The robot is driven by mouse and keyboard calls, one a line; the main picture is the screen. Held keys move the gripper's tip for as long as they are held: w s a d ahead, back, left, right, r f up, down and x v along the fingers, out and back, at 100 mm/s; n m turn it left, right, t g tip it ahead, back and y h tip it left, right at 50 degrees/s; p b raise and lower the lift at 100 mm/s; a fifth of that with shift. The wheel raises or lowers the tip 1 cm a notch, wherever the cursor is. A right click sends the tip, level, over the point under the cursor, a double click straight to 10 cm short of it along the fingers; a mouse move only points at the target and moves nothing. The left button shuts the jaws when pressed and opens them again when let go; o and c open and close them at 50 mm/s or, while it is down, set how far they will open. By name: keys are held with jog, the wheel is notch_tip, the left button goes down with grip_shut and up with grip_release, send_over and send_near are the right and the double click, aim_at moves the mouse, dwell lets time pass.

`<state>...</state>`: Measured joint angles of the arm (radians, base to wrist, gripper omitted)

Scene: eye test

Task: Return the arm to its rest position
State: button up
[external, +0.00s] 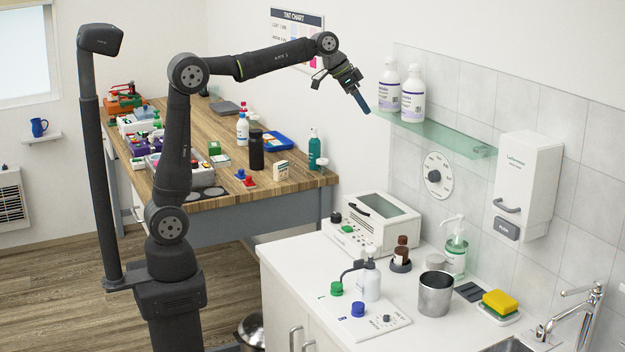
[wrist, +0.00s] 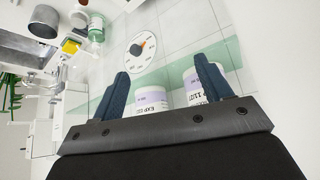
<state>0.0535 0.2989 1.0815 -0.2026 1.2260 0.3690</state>
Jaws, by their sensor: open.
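My gripper (external: 361,102) is raised at the end of my outstretched arm, left of the glass shelf on the wall. Its two dark blue fingers point down to the right. In the wrist view my gripper (wrist: 163,80) has its fingers spread wide apart, with nothing held between them. Two white bottles with purple labels stand on the shelf, a left one (external: 389,88) and a right one (external: 413,95). They also show beyond the fingers in the wrist view; how near the fingertips are to them is hard to tell.
The green glass shelf (external: 445,134) juts from the tiled wall. Below are a white counter with a grey-screened device (external: 375,222), a metal cup (external: 435,293) and a tap (external: 575,318). A wooden bench (external: 285,195) crowded with items stands behind my arm. A dispenser (external: 525,180) hangs at right.

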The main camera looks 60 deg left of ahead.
jog(key=s+d+r+m+h, duration=0.1)
jog(key=s+d+r+m, duration=0.1)
jog(key=d, duration=0.7)
jog(key=shift+s+g, duration=0.15)
jog(key=shift+g, duration=0.15)
